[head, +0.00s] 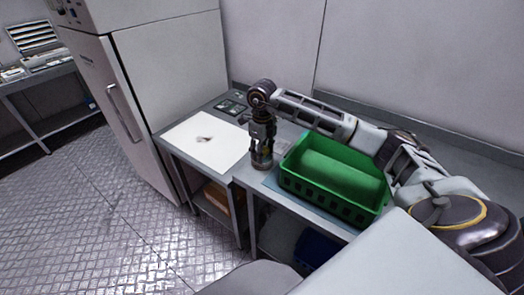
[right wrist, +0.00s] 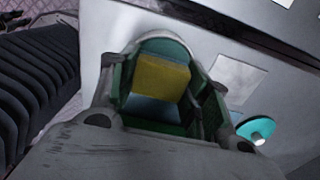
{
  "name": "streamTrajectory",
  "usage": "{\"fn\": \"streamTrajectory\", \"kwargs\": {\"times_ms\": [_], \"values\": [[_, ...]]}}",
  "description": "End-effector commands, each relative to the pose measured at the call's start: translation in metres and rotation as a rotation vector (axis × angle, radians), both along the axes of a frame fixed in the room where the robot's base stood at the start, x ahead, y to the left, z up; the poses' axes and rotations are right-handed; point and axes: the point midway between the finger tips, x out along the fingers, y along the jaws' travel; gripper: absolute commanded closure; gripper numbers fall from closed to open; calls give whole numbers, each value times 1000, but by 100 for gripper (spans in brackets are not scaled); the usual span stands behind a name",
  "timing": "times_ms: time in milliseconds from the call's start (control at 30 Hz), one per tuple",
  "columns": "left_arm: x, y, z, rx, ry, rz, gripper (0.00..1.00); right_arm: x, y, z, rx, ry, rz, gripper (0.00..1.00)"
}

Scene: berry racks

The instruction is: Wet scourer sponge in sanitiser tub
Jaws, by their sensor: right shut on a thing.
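My right gripper (head: 262,157) points down over the worktop, just left of the green crate. In the right wrist view it is shut on a yellow block with green at its sides, which looks like the scourer sponge (right wrist: 160,78). A pale blue-grey surface shows below the yellow part. A pale rounded edge shows beyond it; I cannot tell whether that is a tub rim. In the head view the sponge is small and mostly hidden by the fingers. I cannot pick out the sanitiser tub for certain. My left gripper is not in view.
A green slotted crate (head: 375,199) stands right of the gripper. A white sheet (head: 190,150) with a small dark mark or object lies to the left. A tall pale cabinet (head: 175,75) stands further left. A teal disc (right wrist: 258,128) shows in the right wrist view.

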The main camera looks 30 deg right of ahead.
Motion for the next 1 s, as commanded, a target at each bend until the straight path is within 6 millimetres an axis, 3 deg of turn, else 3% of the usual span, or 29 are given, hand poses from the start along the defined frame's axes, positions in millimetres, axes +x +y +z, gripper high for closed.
{"fn": "streamTrajectory", "kwargs": {"times_ms": [167,1000], "values": [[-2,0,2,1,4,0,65,-1,0,1,0,6,1,72],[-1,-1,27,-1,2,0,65,0,0,44,1,1,1,72]]}}
